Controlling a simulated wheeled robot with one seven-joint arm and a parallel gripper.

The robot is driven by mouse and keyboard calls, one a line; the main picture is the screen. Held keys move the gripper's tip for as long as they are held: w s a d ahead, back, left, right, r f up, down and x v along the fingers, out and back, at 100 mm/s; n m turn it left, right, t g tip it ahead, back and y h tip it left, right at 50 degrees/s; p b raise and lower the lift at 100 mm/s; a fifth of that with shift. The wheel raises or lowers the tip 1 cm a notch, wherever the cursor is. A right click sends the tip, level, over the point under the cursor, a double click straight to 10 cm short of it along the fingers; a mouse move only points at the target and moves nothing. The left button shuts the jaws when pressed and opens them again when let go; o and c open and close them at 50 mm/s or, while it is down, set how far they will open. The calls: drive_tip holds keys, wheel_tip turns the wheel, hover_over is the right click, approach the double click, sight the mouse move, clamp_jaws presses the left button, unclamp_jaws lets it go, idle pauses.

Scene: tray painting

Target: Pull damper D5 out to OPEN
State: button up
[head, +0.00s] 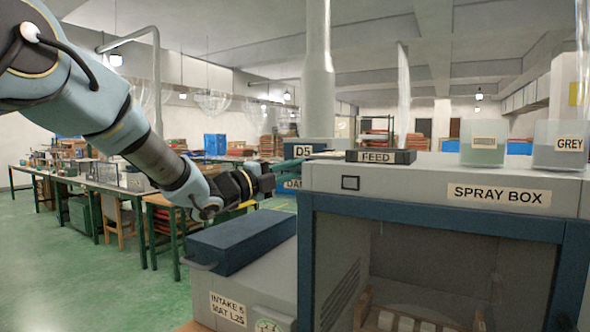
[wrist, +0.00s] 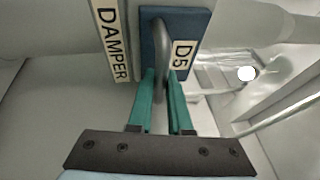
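The damper D5 plate (wrist: 150,53) is a dark blue plate with a D5 label and a grey loop handle (wrist: 159,35). In the wrist view it lies beside a DAMPER label (wrist: 112,42). My gripper (wrist: 160,82) has its teal fingers on both sides of the handle, close against it, with the handle filling the gap. In the head view a blue piece with the D5 label (head: 302,151) shows behind the left corner of the spray box. My gripper (head: 269,184) is just below and left of it; its fingertips and the handle are hard to see there.
The spray box (head: 445,186) stands at right, with a FEED block (head: 380,157) and clear containers (head: 560,145) on top. A blue-topped intake unit (head: 240,241) sits below my arm. Workbenches (head: 105,185) stand at left; green floor (head: 90,270) is clear.

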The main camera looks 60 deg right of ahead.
clamp_jaws()
idle(0.9)
drive_tip(key=shift+a+f, duration=0.1)
drive_tip(key=a+b, duration=0.7)
drive_tip(key=a, duration=0.1)
drive_tip(key=o, duration=0.6)
unclamp_jaws()
drive_tip(key=shift+a, duration=0.1)
